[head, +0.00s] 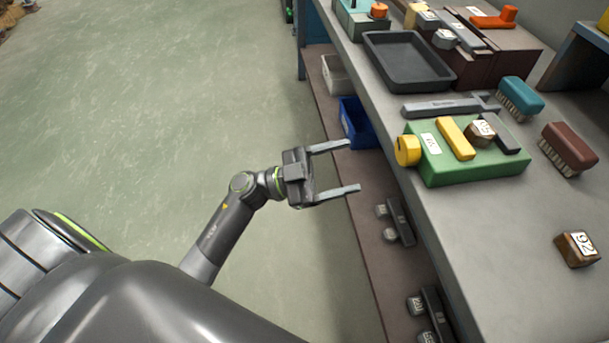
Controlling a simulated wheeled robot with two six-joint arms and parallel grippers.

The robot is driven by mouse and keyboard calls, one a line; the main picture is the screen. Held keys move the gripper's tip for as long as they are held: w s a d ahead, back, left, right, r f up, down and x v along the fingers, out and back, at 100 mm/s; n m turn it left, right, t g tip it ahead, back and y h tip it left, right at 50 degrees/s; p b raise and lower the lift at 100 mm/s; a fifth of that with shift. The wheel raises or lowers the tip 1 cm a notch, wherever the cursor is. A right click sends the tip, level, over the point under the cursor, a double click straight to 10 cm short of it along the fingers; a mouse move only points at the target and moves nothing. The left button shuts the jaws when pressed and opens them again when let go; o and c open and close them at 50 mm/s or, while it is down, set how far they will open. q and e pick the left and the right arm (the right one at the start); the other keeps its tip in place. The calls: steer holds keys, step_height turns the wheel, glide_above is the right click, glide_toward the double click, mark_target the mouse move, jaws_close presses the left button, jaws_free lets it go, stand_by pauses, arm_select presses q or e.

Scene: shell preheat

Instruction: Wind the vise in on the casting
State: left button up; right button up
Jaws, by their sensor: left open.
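A green vise (470,168) lies on the bench, with a yellow round knob (407,150) on its left end. Its yellow jaw bar (456,138) and a dark jaw (506,135) stand on top. A brown casting (481,133) with a white number label sits between them, nearer the dark jaw. A narrow gap seems to show between the yellow bar and the casting. My left gripper (354,166) is open and empty, left of the knob and apart from it, off the bench edge. My right gripper is out of view.
A second brown casting (577,250) lies at the right. A teal brush (519,98), a maroon brush (568,148), a grey tool (445,107) and a black tray (408,62) surround the vise. A blue bin (355,125) sits on the lower shelf. The near bench is clear.

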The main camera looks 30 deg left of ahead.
arm_select(q)
steer(key=v, duration=0.7)
steer(key=shift+b, duration=0.3)
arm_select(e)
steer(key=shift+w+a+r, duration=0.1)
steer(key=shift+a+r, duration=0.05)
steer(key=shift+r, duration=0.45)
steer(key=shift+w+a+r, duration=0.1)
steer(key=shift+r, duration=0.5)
arm_select(q)
steer(key=shift+a, duration=0.1)
